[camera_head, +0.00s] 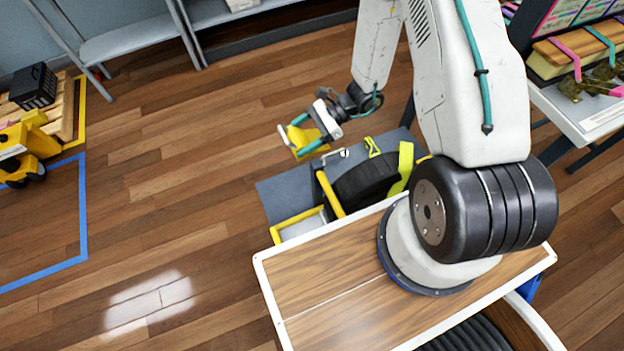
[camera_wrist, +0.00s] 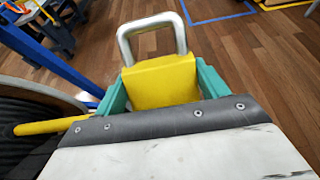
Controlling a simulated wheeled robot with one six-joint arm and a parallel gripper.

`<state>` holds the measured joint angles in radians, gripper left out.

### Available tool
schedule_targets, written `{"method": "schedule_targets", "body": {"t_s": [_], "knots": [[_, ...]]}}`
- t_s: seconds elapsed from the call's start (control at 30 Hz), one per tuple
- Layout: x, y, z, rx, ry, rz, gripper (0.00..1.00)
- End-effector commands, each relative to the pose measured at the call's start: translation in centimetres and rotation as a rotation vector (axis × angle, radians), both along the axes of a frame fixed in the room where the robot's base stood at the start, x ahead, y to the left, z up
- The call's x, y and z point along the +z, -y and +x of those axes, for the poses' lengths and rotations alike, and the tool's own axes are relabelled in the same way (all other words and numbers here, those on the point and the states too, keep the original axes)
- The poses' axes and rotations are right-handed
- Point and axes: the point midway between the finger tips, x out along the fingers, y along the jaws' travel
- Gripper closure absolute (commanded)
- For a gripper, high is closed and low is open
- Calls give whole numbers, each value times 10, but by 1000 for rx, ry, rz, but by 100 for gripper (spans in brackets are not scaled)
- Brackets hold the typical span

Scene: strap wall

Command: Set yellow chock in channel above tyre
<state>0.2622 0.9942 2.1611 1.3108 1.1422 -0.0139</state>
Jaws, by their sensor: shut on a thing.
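The yellow chock (camera_head: 301,139) is in my gripper (camera_head: 300,134), held up in the air left of the tyre in the head view. In the wrist view the chock (camera_wrist: 162,82) sits between the two teal fingers of my gripper (camera_wrist: 160,84), with a grey metal loop handle on its far side. The black tyre (camera_head: 366,184) lies on a dark grey base, with a yellow bar at its left and a yellow-green strap at its right. Its right part is hidden behind my arm. I cannot clearly make out the channel.
A yellow-framed tray (camera_head: 298,222) sits at the near left of the grey base (camera_head: 284,192). A yellow machine (camera_head: 24,148) and a pallet with a black crate (camera_head: 33,86) stand far left. A table with straps (camera_head: 590,95) is at right. Open floor (camera_head: 170,150) lies left.

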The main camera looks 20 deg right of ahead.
Motion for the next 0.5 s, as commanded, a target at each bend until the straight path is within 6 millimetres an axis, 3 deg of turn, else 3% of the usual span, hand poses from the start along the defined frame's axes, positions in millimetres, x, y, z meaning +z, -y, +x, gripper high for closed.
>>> {"method": "schedule_targets", "body": {"t_s": [0.5], "knots": [[-140,0,-1,-4,-4,2,61]]}}
